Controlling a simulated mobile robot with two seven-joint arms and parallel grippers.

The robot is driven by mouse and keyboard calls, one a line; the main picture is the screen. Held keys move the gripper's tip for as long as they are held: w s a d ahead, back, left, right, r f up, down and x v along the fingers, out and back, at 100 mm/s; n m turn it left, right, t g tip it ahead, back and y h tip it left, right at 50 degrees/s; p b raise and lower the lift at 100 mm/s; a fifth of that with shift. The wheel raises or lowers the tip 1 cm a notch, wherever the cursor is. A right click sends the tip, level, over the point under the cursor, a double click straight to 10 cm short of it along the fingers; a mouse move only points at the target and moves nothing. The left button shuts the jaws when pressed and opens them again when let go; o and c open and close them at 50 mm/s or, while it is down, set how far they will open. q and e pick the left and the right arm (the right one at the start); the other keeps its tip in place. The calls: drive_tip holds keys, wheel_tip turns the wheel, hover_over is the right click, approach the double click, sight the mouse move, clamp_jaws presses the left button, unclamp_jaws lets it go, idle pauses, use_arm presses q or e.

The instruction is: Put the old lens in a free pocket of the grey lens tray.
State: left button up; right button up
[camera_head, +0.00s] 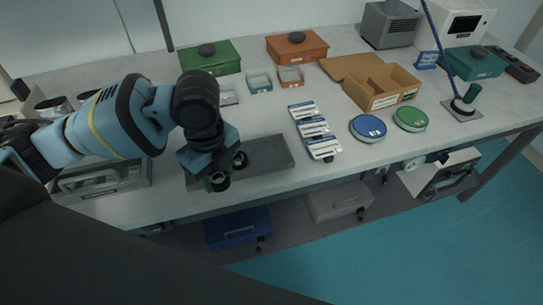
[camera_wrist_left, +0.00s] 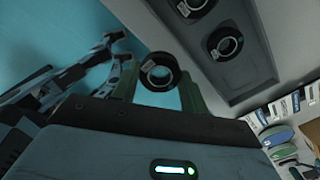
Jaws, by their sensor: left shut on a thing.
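My left gripper (camera_head: 217,178) is shut on a round, black-rimmed lens (camera_head: 219,182), held near the front edge of the table. In the left wrist view the held lens (camera_wrist_left: 160,72) sits between the two green fingers, its ring facing the camera. The grey lens tray (camera_head: 272,154) lies just beside and behind the gripper. One dark-rimmed lens (camera_head: 240,160) shows in it in the head view. The left wrist view shows the tray (camera_wrist_left: 243,72) with two lenses, one nearer (camera_wrist_left: 225,43) and one at the top edge (camera_wrist_left: 193,6). My arm hides the tray's left part in the head view.
A grey case (camera_head: 105,182) is left of the tray. A rack of white labelled pieces (camera_head: 315,131) stands to the right, then a blue round tin (camera_head: 368,128) and a green one (camera_head: 410,118). Green (camera_head: 209,58) and orange (camera_head: 297,46) boxes are behind.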

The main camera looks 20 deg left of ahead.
use_arm(q)
drive_tip(key=b, duration=0.1)
hover_over(269, 156)
drive_tip(key=shift+s+a+f, duration=0.1)
drive_tip(key=shift+s+f, duration=0.1)
drive_tip(key=shift+f, duration=0.5)
use_arm(e)
drive_tip(key=shift+s+f, duration=0.35)
drive_tip(key=shift+f, duration=0.4)
use_arm(q)
drive_tip(key=shift+w, duration=0.1)
drive_tip(key=shift+w+f, duration=0.15)
drive_tip(key=shift+w, duration=0.05)
drive_tip(key=shift+f, duration=1.65)
use_arm(e)
drive_tip(key=shift+s+f, duration=0.1)
use_arm(q)
drive_tip(key=o, duration=1)
drive_tip(key=shift+f, duration=0.15)
use_arm(e)
drive_tip(key=shift+s, duration=0.2)
